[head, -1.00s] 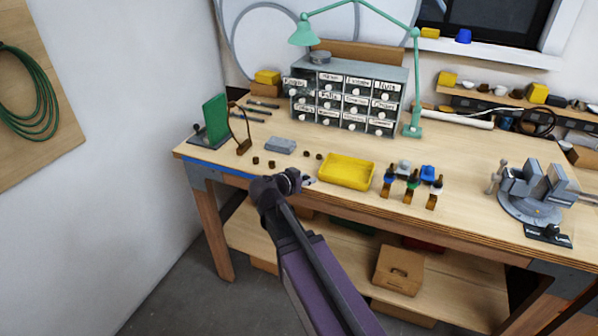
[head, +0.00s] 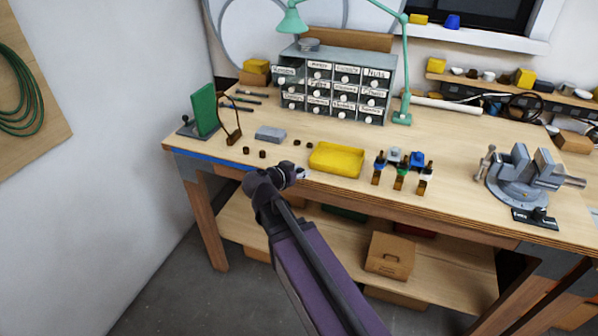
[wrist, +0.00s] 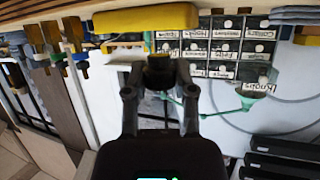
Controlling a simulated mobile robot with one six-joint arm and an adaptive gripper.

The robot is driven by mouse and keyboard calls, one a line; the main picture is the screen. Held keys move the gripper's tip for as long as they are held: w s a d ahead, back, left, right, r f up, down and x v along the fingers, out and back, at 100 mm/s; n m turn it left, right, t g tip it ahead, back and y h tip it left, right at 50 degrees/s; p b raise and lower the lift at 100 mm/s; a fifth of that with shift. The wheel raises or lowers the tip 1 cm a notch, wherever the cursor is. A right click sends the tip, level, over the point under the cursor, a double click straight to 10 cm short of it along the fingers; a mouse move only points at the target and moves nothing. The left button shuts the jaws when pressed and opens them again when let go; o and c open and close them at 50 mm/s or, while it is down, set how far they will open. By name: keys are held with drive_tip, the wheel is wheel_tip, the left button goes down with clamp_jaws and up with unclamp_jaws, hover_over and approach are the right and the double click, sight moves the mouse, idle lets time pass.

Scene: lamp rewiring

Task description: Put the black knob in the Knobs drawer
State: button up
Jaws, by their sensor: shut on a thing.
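My gripper (head: 298,174) is in front of the bench's front edge, below and left of the yellow tray. In the wrist view my gripper (wrist: 159,80) is shut on a small dark piece, which looks like the black knob (wrist: 158,70); its colour is hard to tell in shadow. The grey drawer cabinet (head: 392,88) stands at the back of the bench. Its top-left drawer (head: 285,76) appears to read Knobs and seems to stick out from the front. The wrist view shows the cabinet upside down, with this drawer's label (wrist: 262,87).
The yellow tray (head: 337,160) lies near the front edge. Several small dark pieces (head: 263,155) and a grey box (head: 270,134) lie left of it. A green lamp (head: 291,22) hangs over the cabinet's left end. Screwdrivers (head: 400,178) and a vise (head: 518,182) are right.

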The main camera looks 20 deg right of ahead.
drive_tip(key=shift+r+p, duration=1.4)
drive_tip(key=shift+r, duration=0.05)
drive_tip(key=shift+a, duration=0.1)
drive_tip(key=shift+a, duration=0.3)
drive_tip(key=shift+a+t, duration=0.3)
drive_tip(key=shift+a, duration=0.35)
drive_tip(key=shift+s+f, duration=0.1)
drive_tip(key=shift+s, duration=0.05)
